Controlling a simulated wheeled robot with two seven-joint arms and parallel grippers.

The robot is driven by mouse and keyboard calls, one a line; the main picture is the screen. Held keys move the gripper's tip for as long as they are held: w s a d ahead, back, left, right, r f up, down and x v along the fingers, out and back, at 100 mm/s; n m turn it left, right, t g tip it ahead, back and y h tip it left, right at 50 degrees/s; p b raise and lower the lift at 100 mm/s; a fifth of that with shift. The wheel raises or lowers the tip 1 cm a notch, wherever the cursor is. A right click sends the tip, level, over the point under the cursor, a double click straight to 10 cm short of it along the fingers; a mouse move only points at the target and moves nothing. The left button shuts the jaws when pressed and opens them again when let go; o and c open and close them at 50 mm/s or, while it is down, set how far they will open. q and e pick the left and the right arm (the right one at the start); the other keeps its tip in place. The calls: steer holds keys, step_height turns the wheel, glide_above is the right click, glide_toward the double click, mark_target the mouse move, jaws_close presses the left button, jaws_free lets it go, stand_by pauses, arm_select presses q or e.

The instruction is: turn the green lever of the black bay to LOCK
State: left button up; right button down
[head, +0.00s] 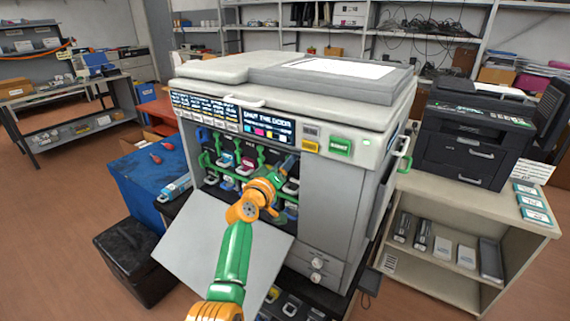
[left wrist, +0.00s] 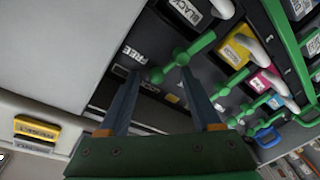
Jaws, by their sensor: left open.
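The black bay holds a cartridge labelled BLACK (left wrist: 190,10), at the top of the left wrist view. Its green lever (left wrist: 181,57) lies slantwise just below the cartridge. A FREE label (left wrist: 131,53) is to the left of the lever's lower end, and a second label (left wrist: 150,87), partly hidden, sits below it. My left gripper (left wrist: 160,78) is open, with its two fingers on either side of the lever's lower end; contact cannot be told. In the head view my left gripper (head: 275,185) is in front of the copier's open bay and hides the black bay. My right gripper is not in view.
Other bays with green levers, including a yellow (left wrist: 237,50) and a magenta cartridge (left wrist: 260,82), lie to the right in the left wrist view. The copier's lowered front door (head: 205,245) is under my arm. A blue cabinet (head: 150,180) stands at its left.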

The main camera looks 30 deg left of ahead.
arm_select(q)
steer(key=shift+c, duration=0.2)
steer(key=shift+w, duration=0.1)
jaws_close()
steer(key=n, duration=0.1)
steer(key=n+p, duration=0.1)
steer(key=shift+a+f+n+g, duration=0.1)
steer(key=shift+a+n+g, duration=0.2)
steer(key=shift+a, duration=0.1)
steer(key=shift+c, duration=1.2)
jaws_free()
steer(key=shift+o, duration=1.4)
